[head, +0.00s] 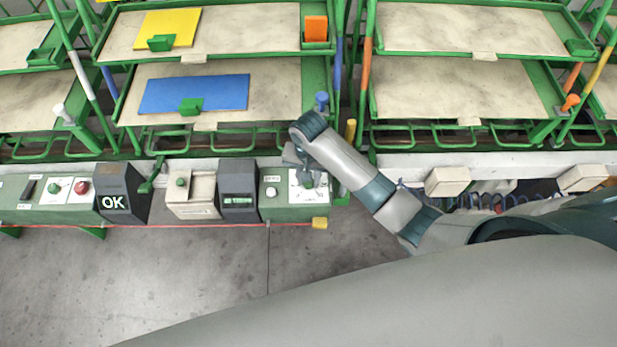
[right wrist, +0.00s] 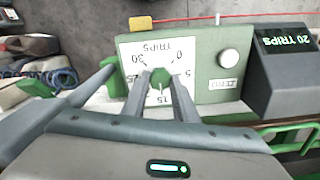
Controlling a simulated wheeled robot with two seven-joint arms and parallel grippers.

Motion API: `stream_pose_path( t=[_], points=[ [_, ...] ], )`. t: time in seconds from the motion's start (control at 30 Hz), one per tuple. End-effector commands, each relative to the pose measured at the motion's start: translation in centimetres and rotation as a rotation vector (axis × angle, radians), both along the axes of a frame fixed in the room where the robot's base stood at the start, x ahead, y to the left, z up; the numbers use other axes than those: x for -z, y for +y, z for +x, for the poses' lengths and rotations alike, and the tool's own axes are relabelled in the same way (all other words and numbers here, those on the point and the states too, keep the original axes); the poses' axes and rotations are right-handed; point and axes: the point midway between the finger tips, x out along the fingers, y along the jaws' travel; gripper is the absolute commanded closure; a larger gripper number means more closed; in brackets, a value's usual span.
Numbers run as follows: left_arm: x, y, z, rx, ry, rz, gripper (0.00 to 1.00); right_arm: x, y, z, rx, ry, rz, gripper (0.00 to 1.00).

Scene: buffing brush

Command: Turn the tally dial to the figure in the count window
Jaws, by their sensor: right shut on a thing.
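The tally dial is a green knob (right wrist: 161,77) on a white scale plate (right wrist: 130,52) marked in trips; the figures 0, 5, 15 and 30 show, upside down in the right wrist view. A pale pointer line on the knob seems to point near 15, partly hidden by the fingers. My right gripper (right wrist: 162,85) is shut on the knob, one finger on each side. In the head view the right gripper (head: 307,181) covers most of the dial. The count window (right wrist: 286,40) is a dark box with green text reading 20 TRIPS; it also shows in the head view (head: 238,201).
A white button (right wrist: 229,58) sits beside the dial on the green panel. A yellow block (head: 320,223) is at the panel's front edge. A dark OK box (head: 113,202) and red button (head: 82,187) stand left. Racks (head: 220,30) rise behind; the floor in front is clear.

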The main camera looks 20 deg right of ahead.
Motion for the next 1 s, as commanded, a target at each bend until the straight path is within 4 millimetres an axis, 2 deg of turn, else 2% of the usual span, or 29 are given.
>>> stream_pose_path(
  t=[0.6,1.0],
  points=[
    [-0.03,-0.02,0.0,0.0,0.0,0.0,0.49,-0.18,-0.04,0.08,0.568,-0.003,0.001,0.96],
    [-0.03,-0.02,0.0,0.0,0.0,0.0,0.49,-0.16,-0.24,0.06,0.754,-0.005,-0.002,0.96]
  ],
)
